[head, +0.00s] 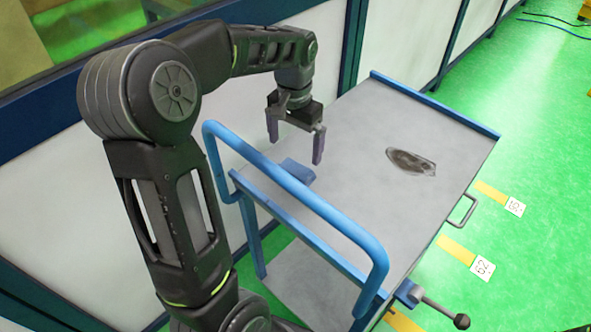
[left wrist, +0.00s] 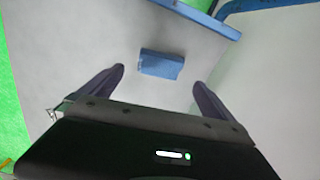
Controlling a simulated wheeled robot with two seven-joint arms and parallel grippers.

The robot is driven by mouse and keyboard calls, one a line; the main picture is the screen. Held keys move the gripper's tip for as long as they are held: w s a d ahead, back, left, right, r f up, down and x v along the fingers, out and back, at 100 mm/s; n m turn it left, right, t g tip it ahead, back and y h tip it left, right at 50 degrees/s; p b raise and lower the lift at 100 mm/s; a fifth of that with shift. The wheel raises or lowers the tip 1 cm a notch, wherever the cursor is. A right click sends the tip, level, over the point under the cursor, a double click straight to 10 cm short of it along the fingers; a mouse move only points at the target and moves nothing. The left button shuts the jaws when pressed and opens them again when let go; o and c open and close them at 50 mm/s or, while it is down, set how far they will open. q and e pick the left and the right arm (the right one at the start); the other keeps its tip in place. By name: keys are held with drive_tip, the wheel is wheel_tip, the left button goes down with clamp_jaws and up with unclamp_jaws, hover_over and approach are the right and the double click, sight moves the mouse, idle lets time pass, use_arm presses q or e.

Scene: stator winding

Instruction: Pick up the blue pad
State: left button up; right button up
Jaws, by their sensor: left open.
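The blue pad (head: 298,171) is a small block on the grey cart top, close to the cart's handle-side edge in the head view. In the left wrist view the blue pad (left wrist: 161,64) lies ahead of the fingertips, roughly midway between them and apart from both. My left gripper (head: 295,146) is open and empty, above the cart top close to the pad. It also shows in the left wrist view (left wrist: 158,78), its two fingers spread wide. My right gripper is not in view.
The cart (head: 365,120) has a raised blue rim at its far end. A blue handle rail (head: 290,203) stands up on the near side. A dark flat piece (head: 411,162) lies right of the pad. White wall panels (head: 285,95) stand behind. The remaining cart top is clear.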

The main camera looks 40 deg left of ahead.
sight(296, 169)
use_arm(q)
drive_tip(key=shift+f, duration=1.25)
drive_tip(key=shift+f, duration=0.1)
wheel_tip(296, 169, down, 5)
drive_tip(key=shift+w+f+p, duration=0.1)
drive_tip(key=shift+w+p, duration=0.05)
drive_tip(key=shift+p, duration=0.5)
drive_tip(key=shift+c, duration=0.4)
drive_tip(key=c, duration=1.1)
